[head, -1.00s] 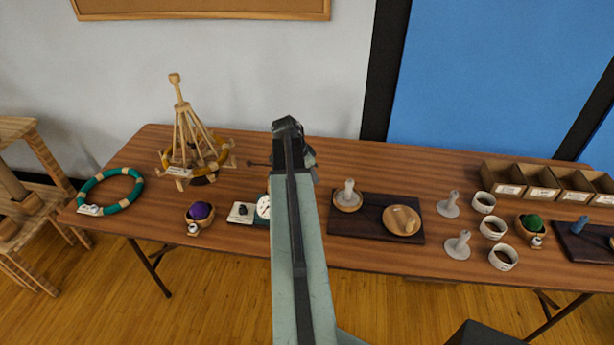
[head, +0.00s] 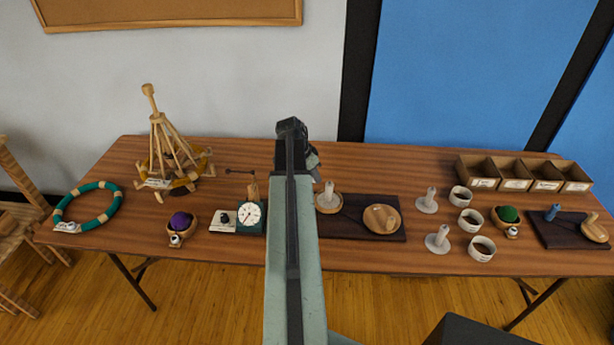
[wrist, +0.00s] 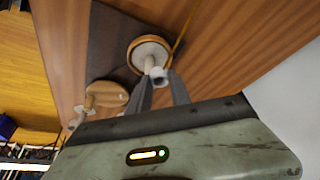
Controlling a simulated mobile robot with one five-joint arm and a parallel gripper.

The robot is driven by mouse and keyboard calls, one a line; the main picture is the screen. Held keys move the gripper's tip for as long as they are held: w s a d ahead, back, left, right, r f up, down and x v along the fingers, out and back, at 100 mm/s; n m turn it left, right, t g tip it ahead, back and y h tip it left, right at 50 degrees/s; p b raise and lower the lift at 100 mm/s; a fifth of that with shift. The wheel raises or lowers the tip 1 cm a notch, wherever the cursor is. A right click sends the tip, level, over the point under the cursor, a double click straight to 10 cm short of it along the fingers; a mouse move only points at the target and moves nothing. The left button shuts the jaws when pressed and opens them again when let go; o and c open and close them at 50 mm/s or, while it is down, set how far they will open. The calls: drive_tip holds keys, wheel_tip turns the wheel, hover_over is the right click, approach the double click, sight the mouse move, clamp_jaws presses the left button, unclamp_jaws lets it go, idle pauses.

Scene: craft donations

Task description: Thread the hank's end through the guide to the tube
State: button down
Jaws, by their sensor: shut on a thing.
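My gripper (wrist: 162,80) is shut, with a thin yellow-orange strand (wrist: 182,38), the hank's end, running from its tips toward the upper right in the wrist view. The pale tube (wrist: 150,64) stands on a round wooden base just beyond the fingertips; contact cannot be told. In the head view, the tube (head: 329,192) is just right of my arm, and my gripper is mostly hidden behind it. The yellow hank (head: 205,165) is on the wooden swift (head: 160,130) at left. A thin dark rod on a wooden post, apparently the guide (head: 240,172), stands behind the dial scale (head: 249,213).
A dark board (head: 350,230) bears the tube's base and a wooden disc (head: 381,218). A teal ring (head: 90,205) and purple ball (head: 180,221) are at left.

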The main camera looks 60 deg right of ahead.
drive_tip(key=shift+s+d+r+p, duration=0.15)
drive_tip(key=shift+s+d, duration=0.35)
drive_tip(key=shift+s, duration=0.25)
drive_tip(key=shift+s+d+r+p, duration=0.2)
drive_tip(key=shift+s+d, duration=0.35)
drive_tip(key=shift+s, duration=0.2)
drive_tip(key=shift+s+d+r+p, duration=0.15)
drive_tip(key=shift+s+d, duration=0.35)
drive_tip(key=shift+s, duration=0.25)
drive_tip(key=shift+f+b, duration=1.3)
drive_tip(key=shift+b, duration=0.05)
drive_tip(key=c, duration=1.1)
unclamp_jaws()
drive_tip(key=p+v, duration=0.7)
drive_tip(key=shift+a+r, duration=0.15)
drive_tip(key=shift+r, duration=0.2)
